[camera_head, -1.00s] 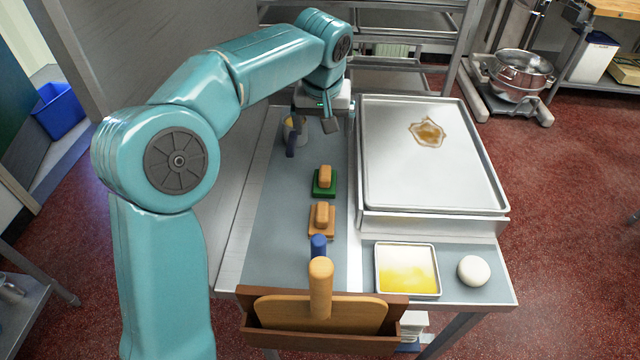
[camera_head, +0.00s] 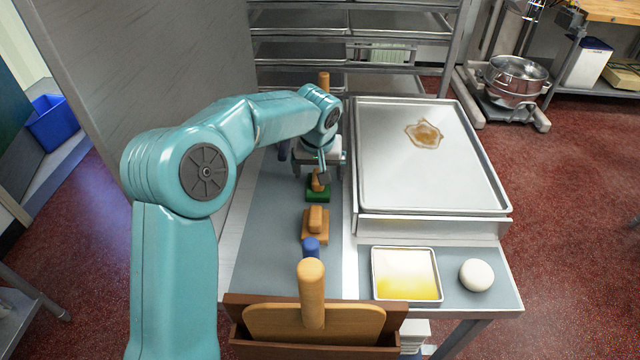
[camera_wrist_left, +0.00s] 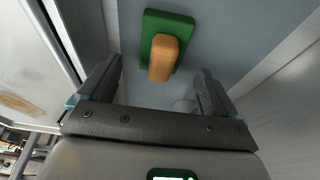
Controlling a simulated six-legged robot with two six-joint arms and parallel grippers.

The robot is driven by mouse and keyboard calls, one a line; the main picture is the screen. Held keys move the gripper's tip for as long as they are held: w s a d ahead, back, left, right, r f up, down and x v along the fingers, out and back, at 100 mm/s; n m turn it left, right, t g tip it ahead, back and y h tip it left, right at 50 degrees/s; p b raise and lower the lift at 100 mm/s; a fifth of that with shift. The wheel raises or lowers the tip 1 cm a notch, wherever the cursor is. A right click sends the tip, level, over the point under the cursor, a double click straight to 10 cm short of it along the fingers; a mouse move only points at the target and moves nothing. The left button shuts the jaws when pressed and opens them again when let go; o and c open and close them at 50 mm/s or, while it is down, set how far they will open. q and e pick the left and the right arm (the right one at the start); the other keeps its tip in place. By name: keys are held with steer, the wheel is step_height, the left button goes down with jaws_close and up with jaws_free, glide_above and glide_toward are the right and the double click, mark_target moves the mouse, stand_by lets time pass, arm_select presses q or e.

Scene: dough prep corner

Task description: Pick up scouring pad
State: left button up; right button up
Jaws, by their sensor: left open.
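The scouring pad is a green block (camera_head: 318,196) with a tan wooden handle, lying on the grey strip of the table. In the left wrist view the green pad (camera_wrist_left: 153,22) lies just past the fingertips, its tan handle pointing into the gap between them. My left gripper (camera_head: 312,174) is open and empty, low over the pad, and hides part of its handle in the head view. In the left wrist view both fingers (camera_wrist_left: 155,78) are wide apart with grey tabletop between them. My right gripper is not in view.
A similar brown-based block with a wooden handle (camera_head: 315,226) sits nearer, then a blue handle (camera_head: 311,246) and a wooden rack (camera_head: 240,340) holding a paddle. A large metal tray (camera_head: 430,190) with a brown stain stands at the right. A yellow-filled tray (camera_head: 407,292) and dough ball (camera_head: 476,275) are nearer.

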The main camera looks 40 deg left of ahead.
arm_select(q)
steer(key=p+x, duration=0.1)
steer(key=x, duration=0.3)
steer(key=shift+a+f, duration=0.1)
steer(key=shift+f, duration=0.05)
steer(key=shift+w+f, duration=0.2)
steer(key=shift+f, duration=0.1)
steer(key=shift+s+r, duration=0.15)
steer(key=shift+s, duration=0.15)
steer(key=c, duration=1.2)
step_height(320, 180, up, 20)
steer(key=shift+p, duration=0.9)
